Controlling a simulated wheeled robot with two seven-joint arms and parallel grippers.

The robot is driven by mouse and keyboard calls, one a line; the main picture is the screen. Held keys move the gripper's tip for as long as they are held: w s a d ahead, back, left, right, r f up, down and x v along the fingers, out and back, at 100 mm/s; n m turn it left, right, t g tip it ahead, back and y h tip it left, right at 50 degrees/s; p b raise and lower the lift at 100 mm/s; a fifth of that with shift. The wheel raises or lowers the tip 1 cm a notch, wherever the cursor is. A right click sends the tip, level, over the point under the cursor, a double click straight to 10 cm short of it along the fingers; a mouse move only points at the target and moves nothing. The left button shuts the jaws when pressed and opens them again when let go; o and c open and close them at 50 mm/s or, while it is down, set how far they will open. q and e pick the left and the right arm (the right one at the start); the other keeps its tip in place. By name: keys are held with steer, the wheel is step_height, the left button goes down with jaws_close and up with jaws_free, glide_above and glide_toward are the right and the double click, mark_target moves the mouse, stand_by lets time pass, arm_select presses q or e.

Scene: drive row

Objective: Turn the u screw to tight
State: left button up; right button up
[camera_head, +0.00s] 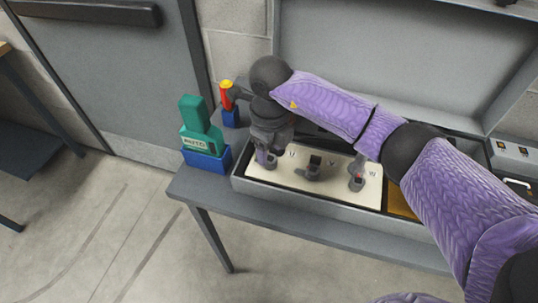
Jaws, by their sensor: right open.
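A cream panel (335,194) lies in an open grey case on the bench and carries the letters U, V and W. My right gripper (266,158) points down at the left end of the panel, beside the letter U. It is open, with its fingers around or just over the u screw spot. The u screw is mostly hidden by the gripper, so I cannot tell whether the fingers touch it. The V terminal (314,170) and the W terminal (357,182) stand to the right. My left gripper is out of view.
A green tool (194,116) stands in a blue holder (207,159) left of the case. A red and yellow handled tool (228,93) stands in another blue holder (231,117) behind it. The bench (205,188) has a bare strip along its front.

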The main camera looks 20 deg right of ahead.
step_height(320, 180, down, 3)
steer(key=shift+r, duration=0.15)
jaws_close()
